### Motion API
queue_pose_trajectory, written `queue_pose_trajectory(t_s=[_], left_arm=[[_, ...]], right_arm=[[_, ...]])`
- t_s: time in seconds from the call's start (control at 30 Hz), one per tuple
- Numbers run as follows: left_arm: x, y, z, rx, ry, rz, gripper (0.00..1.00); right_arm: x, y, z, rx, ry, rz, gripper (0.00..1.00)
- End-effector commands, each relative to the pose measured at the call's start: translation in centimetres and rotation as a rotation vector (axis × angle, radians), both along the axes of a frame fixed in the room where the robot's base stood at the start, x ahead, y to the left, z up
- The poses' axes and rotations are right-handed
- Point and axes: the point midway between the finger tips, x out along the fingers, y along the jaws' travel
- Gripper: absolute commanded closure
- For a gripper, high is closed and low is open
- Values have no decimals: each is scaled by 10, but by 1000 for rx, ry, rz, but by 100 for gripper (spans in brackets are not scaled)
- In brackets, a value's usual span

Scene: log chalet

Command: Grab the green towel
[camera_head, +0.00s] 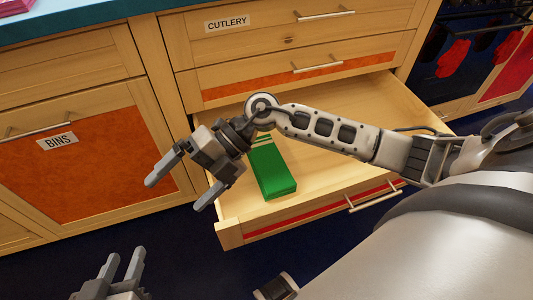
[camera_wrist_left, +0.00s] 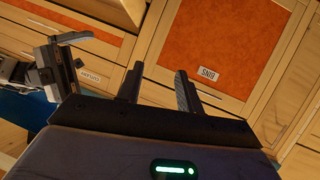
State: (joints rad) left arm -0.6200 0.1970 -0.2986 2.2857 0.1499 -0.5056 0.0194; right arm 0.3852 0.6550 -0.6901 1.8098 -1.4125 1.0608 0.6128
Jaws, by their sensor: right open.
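The green towel (camera_head: 272,172) lies folded as a block inside the open drawer (camera_head: 340,178), toward its left side. My right arm passes over the drawer and hides part of the towel's far end. My right gripper (camera_head: 175,195) is open and empty, left of the towel and near the drawer's left side, with its fingers pointing left and down. It also shows at the left of the left wrist view (camera_wrist_left: 72,62). My left gripper (camera_head: 122,266) is at the bottom left of the head view, away from the towel. Its fingers stand apart in the left wrist view (camera_wrist_left: 158,88), with nothing between them.
The closed CUTLERY drawer (camera_head: 270,30) and another closed drawer are above the open one. A closed BINS cabinet (camera_head: 85,150) stands to the left. A blue counter (camera_head: 70,20) runs along the top left. Dark floor (camera_head: 180,260) is clear in front. Red items hang at the upper right.

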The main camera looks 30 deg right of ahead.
Motion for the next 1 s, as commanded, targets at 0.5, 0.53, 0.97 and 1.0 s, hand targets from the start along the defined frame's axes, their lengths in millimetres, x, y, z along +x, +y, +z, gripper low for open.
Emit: queue_pose_trajectory(t_s=[0.5,0.53,0.97,1.0], left_arm=[[1,-16,-34,-58,-63,-46,64],[1,-16,-33,-61,-69,-47,64],[4,-24,-23,-181,-117,-45,64],[4,-24,-22,-187,-118,-46,64]], right_arm=[[76,-239,-92,-1136,-5,-85,0],[75,-239,-97,-1136,-5,-84,0],[76,-237,-177,-1129,-10,-81,0],[76,-237,-180,-1128,-11,-80,0]])
